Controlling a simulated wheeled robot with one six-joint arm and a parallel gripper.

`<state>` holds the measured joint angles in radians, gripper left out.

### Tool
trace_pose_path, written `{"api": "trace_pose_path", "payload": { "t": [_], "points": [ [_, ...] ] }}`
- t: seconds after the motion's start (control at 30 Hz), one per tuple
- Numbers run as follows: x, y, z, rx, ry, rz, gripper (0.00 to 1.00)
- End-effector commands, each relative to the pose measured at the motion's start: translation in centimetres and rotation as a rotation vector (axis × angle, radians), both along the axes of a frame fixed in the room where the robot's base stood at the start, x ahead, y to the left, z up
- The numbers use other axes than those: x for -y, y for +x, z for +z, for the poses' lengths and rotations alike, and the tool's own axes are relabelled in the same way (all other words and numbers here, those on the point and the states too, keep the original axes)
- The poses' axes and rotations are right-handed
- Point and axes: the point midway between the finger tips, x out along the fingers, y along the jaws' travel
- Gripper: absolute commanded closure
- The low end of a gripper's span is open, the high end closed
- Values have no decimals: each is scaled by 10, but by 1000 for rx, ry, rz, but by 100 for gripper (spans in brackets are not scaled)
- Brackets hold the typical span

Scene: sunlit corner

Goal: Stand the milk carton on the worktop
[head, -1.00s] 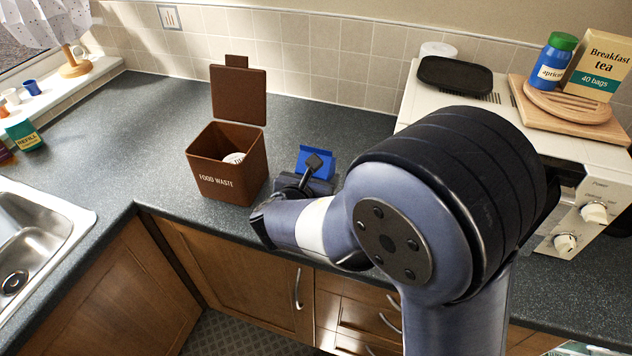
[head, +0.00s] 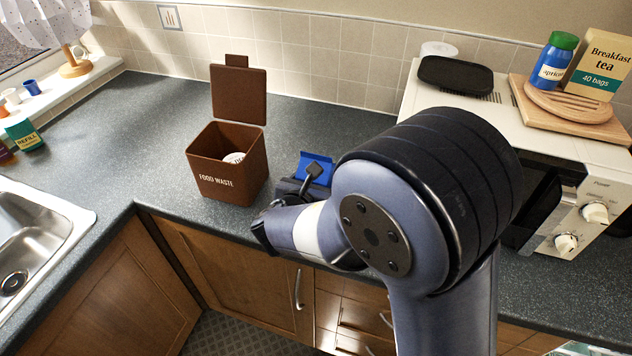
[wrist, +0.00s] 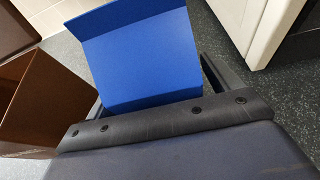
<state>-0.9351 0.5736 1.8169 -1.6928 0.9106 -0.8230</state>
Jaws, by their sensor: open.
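The milk carton (head: 318,164) shows as a folded blue top just right of the brown food waste bin, partly behind my gripper. In the wrist view its blue faces (wrist: 140,60) fill the upper middle, with a fold across them. The rest of its body is hidden, so I cannot tell how its base meets the worktop (head: 330,120). My gripper (wrist: 155,85) is open, its dark fingers on either side of the blue part. In the head view my gripper (head: 302,186) is low over the worktop's front part, largely covered by its own wrist.
The open brown food waste bin (head: 226,182) stands close on the left, with something white inside. A white microwave (head: 540,150) stands on the right. Behind the carton the worktop is clear to the tiled wall. A sink (head: 40,235) is at far left.

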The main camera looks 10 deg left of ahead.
Motion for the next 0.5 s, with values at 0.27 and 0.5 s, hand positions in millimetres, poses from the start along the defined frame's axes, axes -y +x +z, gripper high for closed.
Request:
{"api": "trace_pose_path", "payload": {
  "t": [0.27,0.5],
  "points": [
    [-3,-13,9,2,2,3,15],
    [-6,-62,28,1,4,6,15]
  ]
}}
